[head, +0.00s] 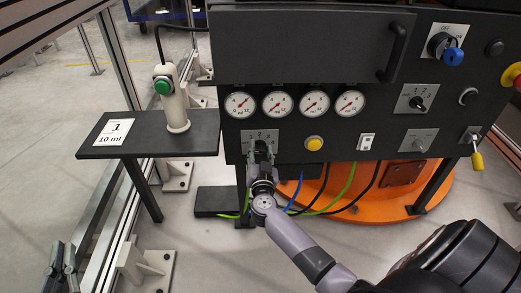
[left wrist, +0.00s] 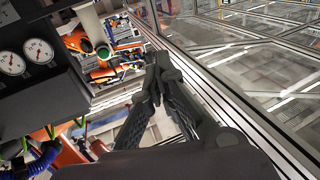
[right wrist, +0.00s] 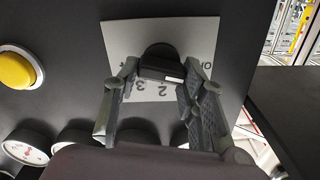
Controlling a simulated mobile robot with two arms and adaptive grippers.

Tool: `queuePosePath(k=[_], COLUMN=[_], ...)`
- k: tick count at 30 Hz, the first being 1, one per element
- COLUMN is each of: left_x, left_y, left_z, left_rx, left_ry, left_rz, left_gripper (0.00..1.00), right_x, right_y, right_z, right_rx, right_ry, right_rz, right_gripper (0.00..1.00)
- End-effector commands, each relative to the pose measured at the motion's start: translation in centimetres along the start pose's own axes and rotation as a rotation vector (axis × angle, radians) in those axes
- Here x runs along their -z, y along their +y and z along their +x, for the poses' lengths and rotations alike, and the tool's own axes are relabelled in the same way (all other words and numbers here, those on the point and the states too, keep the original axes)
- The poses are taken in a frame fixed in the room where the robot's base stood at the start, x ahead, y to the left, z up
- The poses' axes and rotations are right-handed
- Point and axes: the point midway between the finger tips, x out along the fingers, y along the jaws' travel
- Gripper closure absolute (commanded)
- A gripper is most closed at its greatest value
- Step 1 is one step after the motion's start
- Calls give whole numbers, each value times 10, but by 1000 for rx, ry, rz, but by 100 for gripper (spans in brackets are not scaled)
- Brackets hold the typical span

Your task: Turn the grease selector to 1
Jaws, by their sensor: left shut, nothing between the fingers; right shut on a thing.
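The grease selector is a black knob (right wrist: 160,60) on a light plate (right wrist: 118,38) with printed digits, seen upside down in the right wrist view. A white mark shows on the knob. My right gripper (right wrist: 163,72) is shut on the knob, one finger on each side. In the head view the plate (head: 260,135) is at the panel's lower left, and my right gripper (head: 261,152) covers most of the knob. Which digit the knob points to I cannot tell. My left gripper (head: 62,262) is shut and empty at the lower left; it also shows in the left wrist view (left wrist: 163,62).
A yellow button (head: 314,143) sits right of the selector, with several gauges (head: 278,103) above. A side shelf (head: 150,130) holds a "1 / 10 ml" card (head: 108,132) and a white handle with a green button (head: 162,85). Cables hang below the panel.

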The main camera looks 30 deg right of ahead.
Motion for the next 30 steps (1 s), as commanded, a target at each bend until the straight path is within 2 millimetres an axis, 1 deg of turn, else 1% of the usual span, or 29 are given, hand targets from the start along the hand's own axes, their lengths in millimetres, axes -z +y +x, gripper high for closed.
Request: queuePosePath(k=[5,9,12,15,21,30], left_x=[-38,-68,-85,-98,-112,-119], left_y=[-6,-11,-13,-15,-18,-19], left_z=[-10,-25,-37,-48,-62,-71], left_rx=[14,25,31,36,42,46], left_ry=[-232,-402,-507,-586,-682,-738], left_rz=[4,6,5,5,4,3], left_gripper=[100,100,100,100,100,100], right_x=[2,1,1,0,-1,-2], right_y=[0,0,1,1,3,3], right_z=[-1,-1,-1,-1,0,0], right_rx=[-1,-1,-2,-1,-1,-2], right_ry=[-3,-4,-3,-3,-3,-2], right_rz=[114,219,297,373,494,589], right_gripper=[90,90,90,90,90,90])
